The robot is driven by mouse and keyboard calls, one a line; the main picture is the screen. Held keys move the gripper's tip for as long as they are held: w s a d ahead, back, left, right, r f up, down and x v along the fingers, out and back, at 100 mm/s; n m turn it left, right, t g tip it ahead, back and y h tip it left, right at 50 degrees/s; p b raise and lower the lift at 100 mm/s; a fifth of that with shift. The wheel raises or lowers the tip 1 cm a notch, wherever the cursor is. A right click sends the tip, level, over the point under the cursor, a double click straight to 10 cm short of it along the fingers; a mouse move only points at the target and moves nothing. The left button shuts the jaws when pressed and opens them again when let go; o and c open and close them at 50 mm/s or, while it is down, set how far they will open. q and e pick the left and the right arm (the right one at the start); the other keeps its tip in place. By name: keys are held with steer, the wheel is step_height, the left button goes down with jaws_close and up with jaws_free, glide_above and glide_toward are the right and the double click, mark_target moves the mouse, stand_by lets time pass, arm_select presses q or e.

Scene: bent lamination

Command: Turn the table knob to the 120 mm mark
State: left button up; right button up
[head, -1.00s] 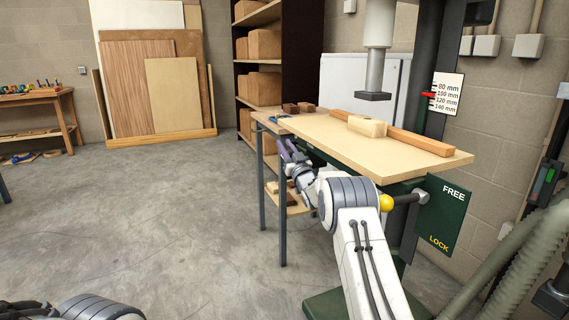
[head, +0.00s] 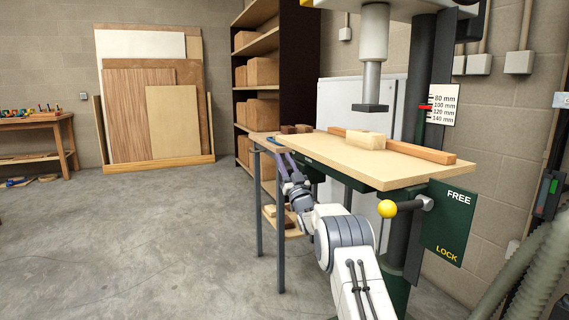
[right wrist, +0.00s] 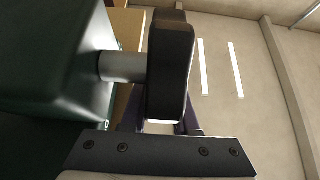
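The scale plate (head: 443,104) on the press column runs from 80 to 140 mm. Its red pointer (head: 425,107) stands close to the 100 mm mark. In the right wrist view a dark oblong knob (right wrist: 170,70) sits on a metal shaft from a green housing (right wrist: 50,50). My right gripper (head: 284,155) is under the table's left side, its purple fingers apart. They also show beyond the knob in the right wrist view (right wrist: 160,120), partly hidden by it; I cannot tell whether they touch it. The knob is not clear in the head view. My left gripper is out of view.
A yellow-ball lever (head: 387,209) points left beside the FREE/LOCK plate (head: 449,222). The press table (head: 350,158) carries a pale block (head: 366,140) and a long wooden strip (head: 420,151) under the ram (head: 371,95).

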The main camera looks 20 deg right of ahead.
mark_target(290, 172)
steer(key=o, duration=0.4)
steer(key=shift+s+r, duration=0.1)
steer(key=shift+r, duration=0.35)
steer(key=shift+c, duration=0.2)
steer(key=shift+f, duration=0.2)
steer(key=shift+f, duration=0.15)
steer(key=p+v, duration=0.1)
steer(key=v, duration=0.9)
steer(key=shift+s, duration=0.1)
